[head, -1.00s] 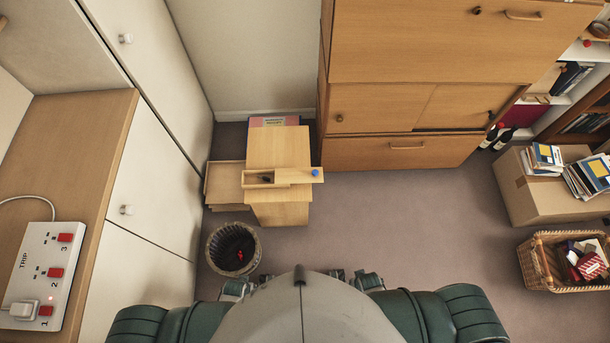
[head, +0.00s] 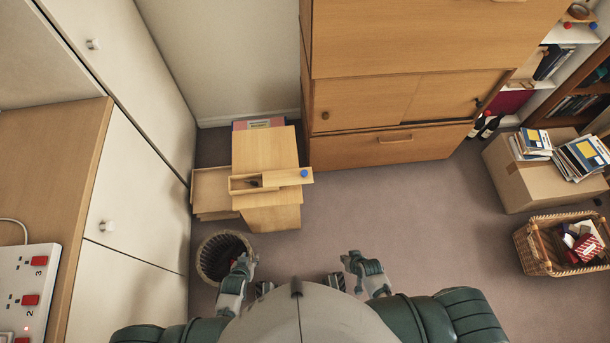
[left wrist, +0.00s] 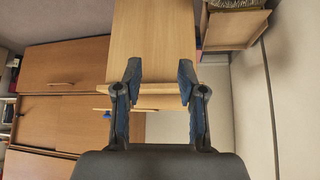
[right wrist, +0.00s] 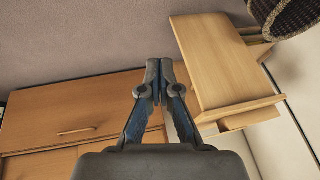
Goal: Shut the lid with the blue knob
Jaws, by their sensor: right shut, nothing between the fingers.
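A small wooden box (head: 242,190) lies across the top of a low wooden cabinet (head: 265,150). Its flat lid (head: 285,178) is slid to the right, with the right end overhanging the cabinet's edge. The blue knob (head: 304,173) is on that end; it also shows in the left wrist view (left wrist: 107,114). The left part of the box is uncovered, with something dark inside. My left gripper (left wrist: 160,70) is open and empty, facing the cabinet. My right gripper (right wrist: 158,65) is shut and empty, apart from the cabinet. Their fingertips are hard to make out in the head view.
A wicker wastebasket (head: 212,262) stands before the cabinet's left side, close to my left arm. White cupboards (head: 140,230) line the left. A large bureau (head: 385,150) stands behind to the right. Open carpet (head: 430,230) lies right of the cabinet.

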